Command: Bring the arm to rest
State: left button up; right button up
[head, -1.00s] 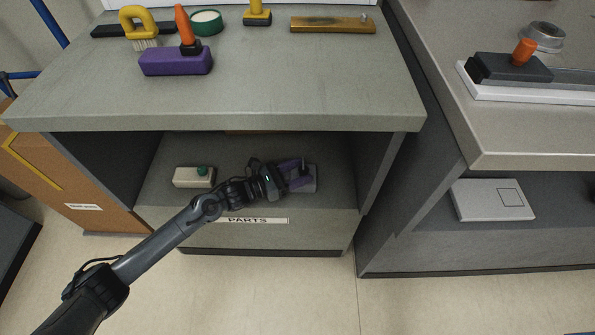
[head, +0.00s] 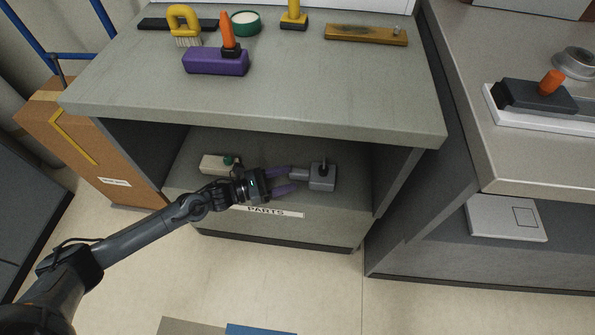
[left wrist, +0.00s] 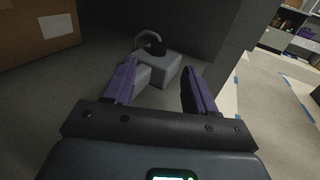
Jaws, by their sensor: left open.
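My left gripper (head: 286,181) reaches into the lower shelf of the counter in the head view. Its two purple fingers are apart with nothing held between them. A grey block-like object (head: 322,177) with a dark upright knob stands on the shelf just beyond the fingertips. In the left wrist view the same grey object (left wrist: 160,68) lies ahead of the open fingers (left wrist: 160,85), and the left finger hides part of it. Whether finger and object touch, I cannot tell. My right gripper is in neither view.
Tools, including a purple block (head: 216,62), lie on top. Open floor (head: 300,285) lies in front.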

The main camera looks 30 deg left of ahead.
pick_arm(q)
jog(key=shift+s+a, duration=0.5)
jog(key=shift+s, duration=0.05)
